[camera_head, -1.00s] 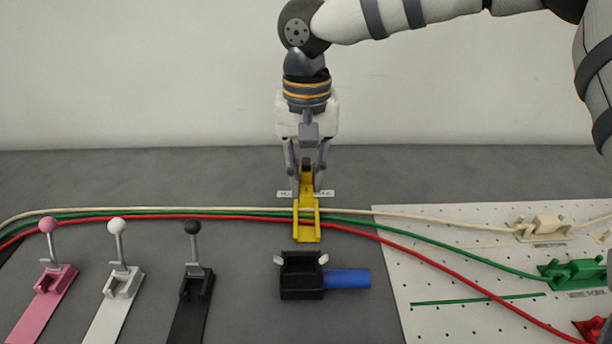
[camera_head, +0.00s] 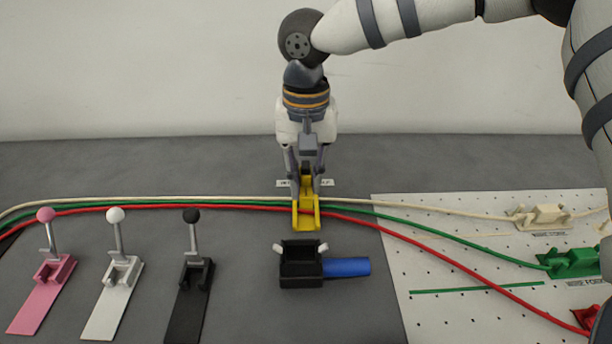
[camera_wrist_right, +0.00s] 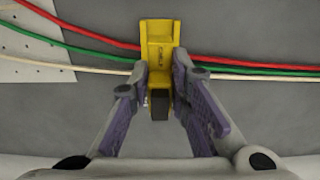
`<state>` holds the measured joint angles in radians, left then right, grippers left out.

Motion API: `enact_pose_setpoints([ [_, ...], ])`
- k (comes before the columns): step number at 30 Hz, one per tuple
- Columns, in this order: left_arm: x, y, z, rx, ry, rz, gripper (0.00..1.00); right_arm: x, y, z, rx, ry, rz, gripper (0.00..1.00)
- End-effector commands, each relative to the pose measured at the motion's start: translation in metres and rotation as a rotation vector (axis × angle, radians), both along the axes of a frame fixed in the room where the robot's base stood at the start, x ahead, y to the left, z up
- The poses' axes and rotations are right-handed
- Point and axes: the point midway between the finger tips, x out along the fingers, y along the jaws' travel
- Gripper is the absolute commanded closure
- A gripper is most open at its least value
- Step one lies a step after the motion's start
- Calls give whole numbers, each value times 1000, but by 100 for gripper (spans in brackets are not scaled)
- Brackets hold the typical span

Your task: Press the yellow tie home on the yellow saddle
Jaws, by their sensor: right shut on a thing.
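The yellow saddle (camera_head: 306,222) sits on the grey table, and the white, green and red cables run through it side to side. The yellow tie (camera_head: 305,190) is a short arm at the saddle's far side, ending in a dark tip. My right gripper (camera_head: 306,190) points down there, shut on the tie. In the right wrist view, my fingers (camera_wrist_right: 162,85) flank the tie's dark end (camera_wrist_right: 160,105), beside the yellow saddle (camera_wrist_right: 160,35). The fingers partly hide the tie, so I cannot tell whether it is fully seated. My left gripper is out of view.
A black fixture with a blue handle (camera_head: 346,267) stands just in front of the saddle. Pink (camera_head: 46,214), white (camera_head: 116,215) and black (camera_head: 191,215) knobbed levers stand at left. A perforated white board (camera_head: 460,270) with cable clips lies at right.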

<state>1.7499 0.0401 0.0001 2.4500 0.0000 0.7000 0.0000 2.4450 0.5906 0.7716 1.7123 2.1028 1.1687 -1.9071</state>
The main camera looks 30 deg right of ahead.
Motion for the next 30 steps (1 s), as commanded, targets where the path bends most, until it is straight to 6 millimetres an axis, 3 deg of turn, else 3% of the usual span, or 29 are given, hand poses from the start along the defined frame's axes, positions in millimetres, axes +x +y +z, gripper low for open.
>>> enact_pose_setpoints([
  [30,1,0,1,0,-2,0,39,0,0,-16,0,-1,-1,97],
])
